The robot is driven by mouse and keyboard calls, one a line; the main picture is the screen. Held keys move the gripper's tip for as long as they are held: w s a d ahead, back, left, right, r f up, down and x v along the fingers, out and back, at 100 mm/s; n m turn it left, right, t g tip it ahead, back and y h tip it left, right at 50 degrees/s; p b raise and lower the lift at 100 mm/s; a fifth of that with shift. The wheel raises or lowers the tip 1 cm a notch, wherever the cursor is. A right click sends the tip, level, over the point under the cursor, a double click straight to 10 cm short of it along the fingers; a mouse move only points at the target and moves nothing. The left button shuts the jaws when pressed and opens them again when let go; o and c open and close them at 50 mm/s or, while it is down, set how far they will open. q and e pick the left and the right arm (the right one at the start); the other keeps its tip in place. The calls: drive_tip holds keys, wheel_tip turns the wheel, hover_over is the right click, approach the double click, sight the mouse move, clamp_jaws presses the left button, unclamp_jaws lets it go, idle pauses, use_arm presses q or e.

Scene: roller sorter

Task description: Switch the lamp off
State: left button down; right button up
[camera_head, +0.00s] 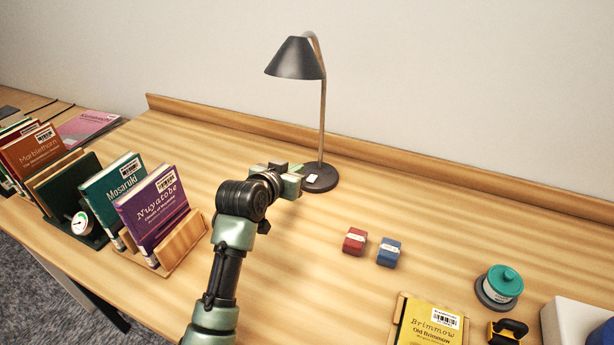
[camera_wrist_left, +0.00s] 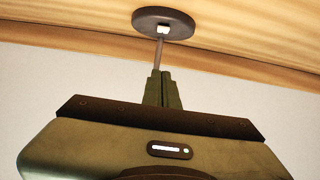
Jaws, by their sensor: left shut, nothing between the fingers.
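The lamp (camera_head: 296,60) stands at the back of the desk, with a dark cone shade, a thin wooden stem and a round dark base (camera_head: 322,183). A small pale switch (camera_head: 312,178) sits on the front of the base. In the left wrist view the base (camera_wrist_left: 145,20) and white switch (camera_wrist_left: 163,30) show at the top. My left gripper (camera_head: 293,169) is just left of the base, and its fingertips (camera_wrist_left: 161,73) are shut and empty, apart from the switch in the wrist view. The bulb is hidden under the shade. My right gripper is out of view.
Book stands with upright books (camera_head: 152,208) are at the left. A red box (camera_head: 355,241) and a blue box (camera_head: 388,252) lie right of my arm. A yellow book (camera_head: 428,325) and a teal-lidded jar (camera_head: 503,282) are at front right. The desk right of the lamp is clear.

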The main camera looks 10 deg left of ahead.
use_arm(q)
hover_over(307, 187)
drive_tip(key=f, duration=0.3)
drive_tip(key=shift+w, duration=0.25)
wheel_tip(307, 187, down, 3)
drive_tip(key=shift+r+p, duration=0.2)
drive_tip(key=shift+p, duration=0.25)
drive_tip(key=shift+s+f, duration=0.2)
drive_tip(key=shift+f, duration=0.6)
